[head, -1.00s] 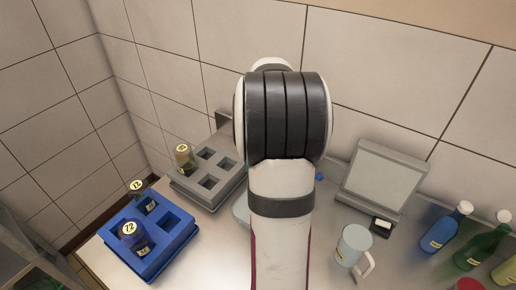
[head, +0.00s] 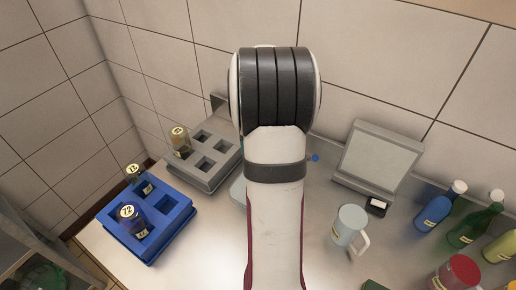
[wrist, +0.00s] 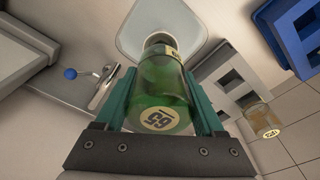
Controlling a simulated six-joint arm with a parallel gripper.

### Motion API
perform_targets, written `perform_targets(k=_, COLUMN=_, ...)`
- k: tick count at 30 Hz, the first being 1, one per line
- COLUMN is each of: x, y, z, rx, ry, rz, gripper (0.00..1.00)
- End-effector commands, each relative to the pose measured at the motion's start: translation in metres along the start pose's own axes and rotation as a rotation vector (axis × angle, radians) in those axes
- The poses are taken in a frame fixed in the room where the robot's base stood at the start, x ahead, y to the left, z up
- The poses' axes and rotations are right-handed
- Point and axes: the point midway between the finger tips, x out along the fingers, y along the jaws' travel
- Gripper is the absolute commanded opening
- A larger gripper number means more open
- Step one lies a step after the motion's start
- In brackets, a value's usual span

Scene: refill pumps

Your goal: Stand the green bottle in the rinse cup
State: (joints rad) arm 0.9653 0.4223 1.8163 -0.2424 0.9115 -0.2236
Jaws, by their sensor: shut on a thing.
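In the wrist view a green see-through bottle (wrist: 160,88) with a round "65" label sits between the two teal fingers of my gripper (wrist: 162,100), which is shut on it. Its far end is over a pale dish (wrist: 135,40) with rounded corners; I cannot tell whether they touch. My arm hides the gripper and held bottle in the head view. A pale mug with a handle (head: 349,226) stands to the right of my arm; I cannot tell whether the mug or the dish is the rinse cup.
A blue rack (head: 160,240) with labelled vials and a grey rack (head: 212,182) with one amber vial stand left. A slanted grey panel (head: 378,160) stands at the back. Blue (head: 438,208), another green (head: 474,228) and yellow (head: 502,246) bottles stand right, near a red-topped container (head: 458,272).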

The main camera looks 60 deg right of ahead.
Motion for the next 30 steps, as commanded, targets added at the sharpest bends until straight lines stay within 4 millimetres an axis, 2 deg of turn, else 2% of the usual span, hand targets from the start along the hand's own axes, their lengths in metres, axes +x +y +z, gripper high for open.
perform_targets(k=11, x=0.003, y=0.000, z=0.000, rx=0.000, ry=0.001, rz=0.000, gripper=0.05)
perform_targets(k=21, x=0.018, y=0.000, z=0.002, rx=-0.001, ry=0.000, rz=0.000, gripper=0.05)
perform_targets(k=30, x=0.018, y=0.000, z=0.002, rx=0.000, ry=0.001, rz=0.000, gripper=0.05)
